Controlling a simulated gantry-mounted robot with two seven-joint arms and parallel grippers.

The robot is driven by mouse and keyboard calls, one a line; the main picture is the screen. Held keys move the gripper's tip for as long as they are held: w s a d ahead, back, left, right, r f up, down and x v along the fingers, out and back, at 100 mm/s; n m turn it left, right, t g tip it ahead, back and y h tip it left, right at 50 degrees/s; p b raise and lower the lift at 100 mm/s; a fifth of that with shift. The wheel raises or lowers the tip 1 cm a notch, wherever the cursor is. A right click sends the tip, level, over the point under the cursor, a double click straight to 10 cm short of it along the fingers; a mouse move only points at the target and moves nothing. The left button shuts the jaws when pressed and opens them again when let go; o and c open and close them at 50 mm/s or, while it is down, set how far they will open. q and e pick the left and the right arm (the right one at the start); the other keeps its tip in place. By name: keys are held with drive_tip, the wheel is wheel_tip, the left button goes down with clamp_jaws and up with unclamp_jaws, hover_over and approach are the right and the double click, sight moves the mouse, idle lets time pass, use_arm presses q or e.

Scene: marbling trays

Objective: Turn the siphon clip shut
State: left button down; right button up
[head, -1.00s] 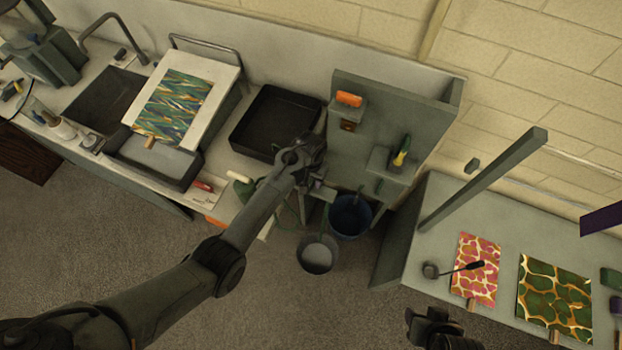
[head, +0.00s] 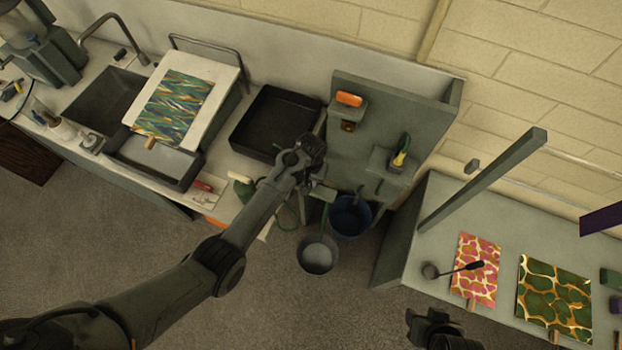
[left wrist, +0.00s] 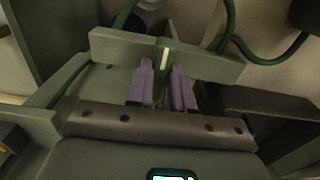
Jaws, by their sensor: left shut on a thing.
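The siphon clip (left wrist: 164,56) shows in the left wrist view as a small green piece with a white stripe. It stands between the purple fingertips of my left gripper (left wrist: 162,84), which is shut on it. In the head view my left gripper (head: 318,184) is at the left edge of the grey stand, above two buckets, and my wrist hides the clip there. Whether the clip is turned fully shut I cannot tell. My right gripper (head: 433,328) is dark and partly cut off at the bottom edge, away from the clip; its jaws are unclear.
A green hose (head: 291,216) hangs beside my left wrist. A blue bucket (head: 366,224) and a grey bucket (head: 318,255) stand below. A black tray (head: 243,133) lies left of the grey stand (head: 365,95). The right table (head: 435,215) carries marbled sheets and a ladle.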

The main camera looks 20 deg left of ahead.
use_arm(q)
drive_tip(key=n+p, duration=0.3)
drive_tip(key=shift+r+n, duration=0.2)
drive_tip(key=shift+n, duration=0.1)
drive_tip(key=n+p, duration=0.2)
drive_tip(key=n, duration=0.2)
drive_tip(key=shift+n, duration=0.3)
drive_tip(key=n, duration=0.3)
drive_tip(key=shift+d+f+n, duration=0.1)
drive_tip(key=shift+f+n, duration=0.05)
drive_tip(key=shift+n, duration=0.15)
drive_tip(key=n, duration=0.5)
drive_tip(key=shift+n, duration=0.3)
drive_tip(key=c, duration=1)
unclamp_jaws()
